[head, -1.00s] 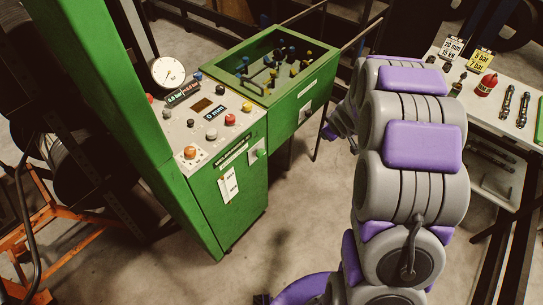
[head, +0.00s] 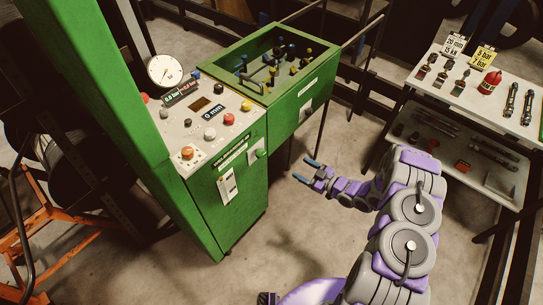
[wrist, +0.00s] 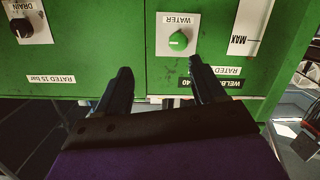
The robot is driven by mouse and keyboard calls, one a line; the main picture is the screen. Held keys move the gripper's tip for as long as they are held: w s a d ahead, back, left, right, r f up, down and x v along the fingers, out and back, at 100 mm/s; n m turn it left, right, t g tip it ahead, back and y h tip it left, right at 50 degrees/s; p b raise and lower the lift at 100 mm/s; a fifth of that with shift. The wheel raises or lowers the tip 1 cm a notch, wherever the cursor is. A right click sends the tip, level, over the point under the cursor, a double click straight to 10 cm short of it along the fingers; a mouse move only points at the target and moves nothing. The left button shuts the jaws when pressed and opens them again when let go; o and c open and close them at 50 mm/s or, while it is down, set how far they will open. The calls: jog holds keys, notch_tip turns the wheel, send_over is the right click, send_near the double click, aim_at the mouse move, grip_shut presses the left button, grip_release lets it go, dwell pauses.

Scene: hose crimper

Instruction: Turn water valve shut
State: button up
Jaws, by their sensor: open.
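The water valve is a round green knob with a pale mark on a white plate labelled WATER, on the green machine's front. In the wrist view the knob (wrist: 178,41) is beyond the fingertips, between their lines but nearer the right finger. In the head view the water valve (head: 260,153) is on the cabinet's front, left of my gripper. My gripper (head: 306,171) is open and empty, its blue-tipped fingers pointing toward the cabinet, with a gap to it. Its two dark fingers (wrist: 160,68) frame the wrist view. The WATER label reads upside down there.
A black drain knob (wrist: 21,28) sits left of the valve in the wrist view. The green cabinet's top panel (head: 215,115) carries buttons and a gauge (head: 165,71). A white shelf table (head: 460,100) with tools stands right. Open floor lies between.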

jog(key=s+a+y, duration=0.1)
jog(key=s+y, duration=0.1)
jog(key=s, duration=0.1)
jog(key=b, duration=0.4)
send_near(263, 155)
jog(key=shift+t, duration=0.4)
jog(key=x, duration=0.8)
jog(key=shift+a+f, duration=0.15)
jog(key=shift+a, duration=0.3)
jog(key=c, duration=1.1)
